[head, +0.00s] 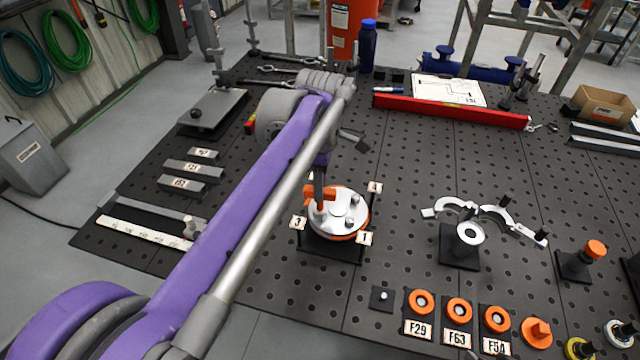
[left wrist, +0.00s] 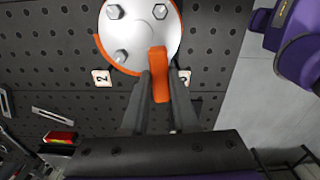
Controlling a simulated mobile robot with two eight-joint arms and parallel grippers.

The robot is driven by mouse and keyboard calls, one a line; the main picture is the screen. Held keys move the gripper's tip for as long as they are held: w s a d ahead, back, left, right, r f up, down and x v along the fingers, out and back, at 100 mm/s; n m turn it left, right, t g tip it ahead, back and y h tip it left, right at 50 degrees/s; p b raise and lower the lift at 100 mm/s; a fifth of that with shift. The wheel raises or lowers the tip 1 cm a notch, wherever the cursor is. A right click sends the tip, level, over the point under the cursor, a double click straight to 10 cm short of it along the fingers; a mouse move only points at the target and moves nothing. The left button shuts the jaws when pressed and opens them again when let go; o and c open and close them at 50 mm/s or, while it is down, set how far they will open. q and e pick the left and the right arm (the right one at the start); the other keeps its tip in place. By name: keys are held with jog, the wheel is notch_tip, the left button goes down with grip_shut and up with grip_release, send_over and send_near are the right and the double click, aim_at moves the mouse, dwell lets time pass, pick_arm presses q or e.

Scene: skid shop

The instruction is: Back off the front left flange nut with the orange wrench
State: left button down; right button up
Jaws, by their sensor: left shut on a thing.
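The round silver flange (head: 346,222) with an orange rim sits on a dark stand, with number cards around it. The orange wrench (head: 317,196) is upright over its left side, near the card marked 3 (head: 298,223). My left gripper (head: 320,178) is shut on the wrench, above the flange. In the left wrist view the two fingers (left wrist: 160,88) clasp the orange wrench (left wrist: 158,62), whose far end lies over the edge of the flange (left wrist: 140,35). Three nuts show there; the one at the wrench is hidden, so I cannot tell how it is seated. My right gripper is not in view.
Orange rings (head: 421,302) on labelled plates line the front edge. Perforated table between flange and level is clear.

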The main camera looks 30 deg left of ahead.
pick_arm(q)
jog(key=shift+n, duration=3.5)
jog(key=n, duration=0.3)
